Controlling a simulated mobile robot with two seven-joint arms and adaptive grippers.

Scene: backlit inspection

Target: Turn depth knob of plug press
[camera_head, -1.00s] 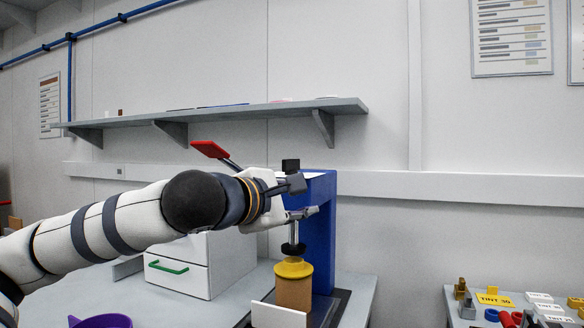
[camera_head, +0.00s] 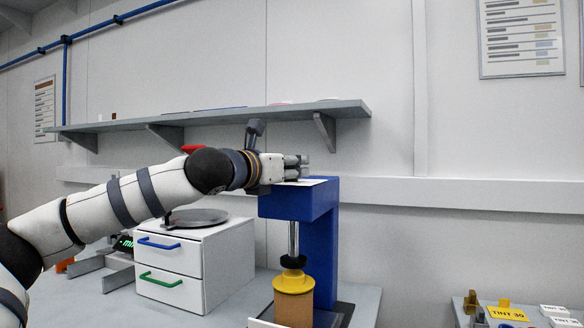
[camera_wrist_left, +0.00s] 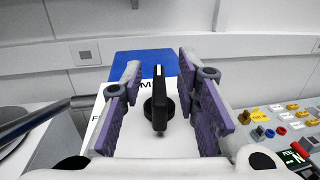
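The plug press (camera_head: 322,230) is a blue frame with a silver plunger above a yellow plug (camera_head: 293,281) on a brown cylinder (camera_head: 294,308). In the left wrist view its depth knob (camera_wrist_left: 158,99) is a black bar with a white mark at its upper end, on a round black base on a white label. My left gripper (camera_head: 300,167) is above the press top. In the wrist view the open gripper (camera_wrist_left: 160,105) has its purple-padded fingers either side of the knob, with gaps on both sides. The knob is hidden in the head view. My right gripper is not in view.
A white drawer unit (camera_head: 228,250) with a round plate on top stands left of the press. A wall shelf (camera_head: 220,116) runs above. Tint labels and small parts lie on a table (camera_head: 462,313) at right.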

